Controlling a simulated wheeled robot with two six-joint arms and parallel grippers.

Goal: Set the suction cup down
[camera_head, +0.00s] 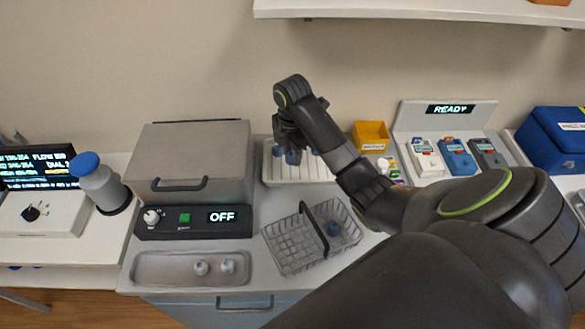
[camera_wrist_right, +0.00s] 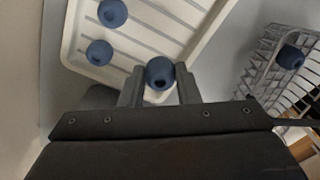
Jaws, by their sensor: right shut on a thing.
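My right gripper (camera_head: 288,140) is above the left part of a white ribbed tray (camera_head: 322,172). In the right wrist view, the gripper (camera_wrist_right: 160,82) is shut on a dark blue suction cup (camera_wrist_right: 159,72), held between its fingertips near the tray's edge. Whether the cup touches the tray cannot be told. Two similar blue cups sit in the tray (camera_wrist_right: 68,45), one farther off (camera_wrist_right: 112,13) and one nearer (camera_wrist_right: 99,52). Another blue cup lies in the wire basket (camera_head: 333,229), also seen in the wrist view (camera_wrist_right: 291,57). My left gripper is not in view.
The wire basket (camera_head: 285,262) with a dark handle stands in front of the tray. A grey lidded machine (camera_head: 190,160) reading OFF is at the left. A yellow bin (camera_head: 370,134) and a READY panel stand at the right. A shallow front tray (camera_head: 165,268) holds two small pale pieces.

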